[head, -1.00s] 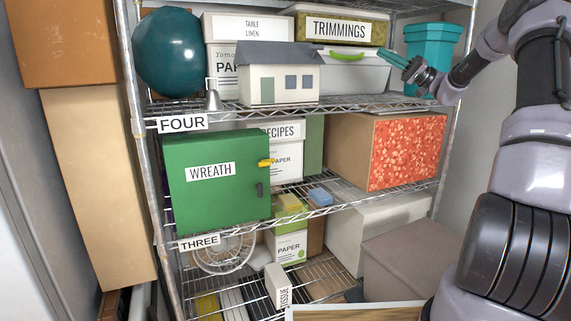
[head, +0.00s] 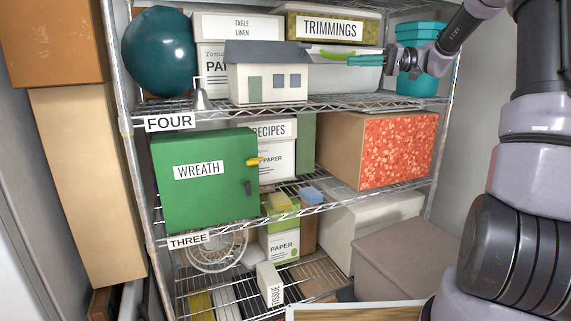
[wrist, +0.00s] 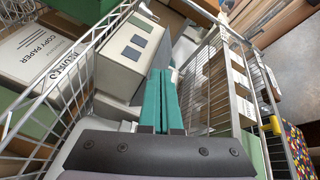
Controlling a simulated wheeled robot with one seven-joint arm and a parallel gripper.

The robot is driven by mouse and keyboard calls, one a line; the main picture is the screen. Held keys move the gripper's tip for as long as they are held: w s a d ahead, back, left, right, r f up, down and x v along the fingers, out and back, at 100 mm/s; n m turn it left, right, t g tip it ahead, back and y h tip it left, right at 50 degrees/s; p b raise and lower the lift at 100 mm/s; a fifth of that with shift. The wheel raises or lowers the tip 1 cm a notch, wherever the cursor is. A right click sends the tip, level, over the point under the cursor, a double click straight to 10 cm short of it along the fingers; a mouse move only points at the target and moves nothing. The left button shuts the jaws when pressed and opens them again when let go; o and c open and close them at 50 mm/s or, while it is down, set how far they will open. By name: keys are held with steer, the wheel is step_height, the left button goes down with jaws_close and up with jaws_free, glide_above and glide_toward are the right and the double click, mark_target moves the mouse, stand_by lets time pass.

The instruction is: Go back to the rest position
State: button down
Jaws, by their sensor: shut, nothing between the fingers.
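My gripper (head: 350,60) has two teal fingers lying together, shut and empty. In the head view it reaches in from the upper right, pointing left at the level of shelf FOUR. It appears in front of the pale bin with the green handle (head: 330,78), with the model house (head: 268,78) to its left. In the wrist view my gripper (wrist: 163,72) shows its fingers side by side, touching. The model house (wrist: 128,50) is just left of them there. I cannot tell the exact gap to the bin.
A wire shelf rack (head: 300,106) stands ahead. A teal bin (head: 416,80) is behind my wrist; a dark teal ball (head: 160,50) sits far left. Below are the green WREATH box (head: 205,190) and a red-patterned box (head: 398,150). Tan boxes (head: 85,180) stand left of the rack.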

steer(key=s+a+f+m+h, duration=0.2)
steer(key=s+f+h, duration=0.15)
steer(key=s, duration=0.45)
steer(key=s+a+f+m+h, duration=0.2)
steer(key=s+h, duration=0.3)
steer(key=s, duration=0.3)
steer(key=s+d+f+m+t+h, duration=0.1)
steer(key=s+d+m+t+h, duration=0.1)
steer(key=s, duration=0.4)
steer(key=s+d+f+m+t+h, duration=0.1)
steer(key=s+d+m+t+h, duration=0.1)
steer(key=s+d+t+h, duration=0.2)
steer(key=s+d+h, duration=0.1)
steer(key=s+d, duration=0.1)
steer(key=s, duration=0.1)
steer(key=shift+s+d+f+t, duration=0.2)
steer(key=shift+s+f+t, duration=0.05)
steer(key=shift+f+t, duration=0.1)
